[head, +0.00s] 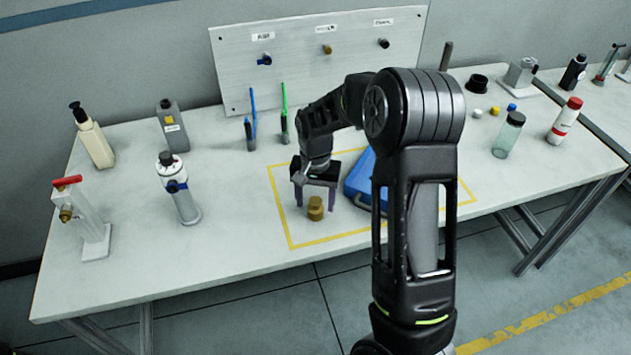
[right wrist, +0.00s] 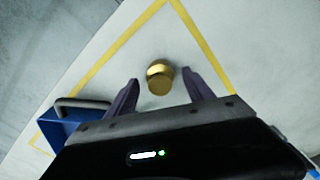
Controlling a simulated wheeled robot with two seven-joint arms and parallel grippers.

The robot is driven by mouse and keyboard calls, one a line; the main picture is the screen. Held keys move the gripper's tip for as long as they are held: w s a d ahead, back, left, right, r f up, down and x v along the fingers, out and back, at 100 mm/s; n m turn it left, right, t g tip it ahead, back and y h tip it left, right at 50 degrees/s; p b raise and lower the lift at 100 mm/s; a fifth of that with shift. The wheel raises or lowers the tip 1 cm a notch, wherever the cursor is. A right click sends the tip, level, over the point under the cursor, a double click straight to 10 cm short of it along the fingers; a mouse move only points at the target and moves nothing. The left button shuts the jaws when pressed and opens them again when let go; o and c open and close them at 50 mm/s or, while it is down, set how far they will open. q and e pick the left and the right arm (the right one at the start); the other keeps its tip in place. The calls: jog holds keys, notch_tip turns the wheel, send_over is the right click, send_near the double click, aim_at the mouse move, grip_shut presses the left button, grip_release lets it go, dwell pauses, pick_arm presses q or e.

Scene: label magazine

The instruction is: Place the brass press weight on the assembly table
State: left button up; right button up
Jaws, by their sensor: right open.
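The brass press weight (head: 315,208) stands upright on the assembly table (head: 240,255), inside the yellow outline near the front edge. It is a short gold cylinder with a narrower neck. My right gripper (head: 316,203) is open just above and behind it in the head view. In the right wrist view the brass weight (right wrist: 160,78) lies between and slightly beyond the spread fingertips of the right gripper (right wrist: 161,84), with clear gaps on both sides. My left gripper is not in view.
A blue case (head: 360,181) lies right of the gripper, partly hidden by my arm. Blue and green pens (head: 284,112) stand behind. Bottles and a dispenser (head: 178,190) stand left; a clear jar (head: 509,136) and red-capped bottle (head: 565,120) right. A grey panel (head: 300,75) rises at the back.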

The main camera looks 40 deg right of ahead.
aim_at(316, 202)
notch_tip(316, 202, up, 11)
jog(key=b, duration=0.1)
jog(key=shift+s, duration=0.1)
dwell(0.7)
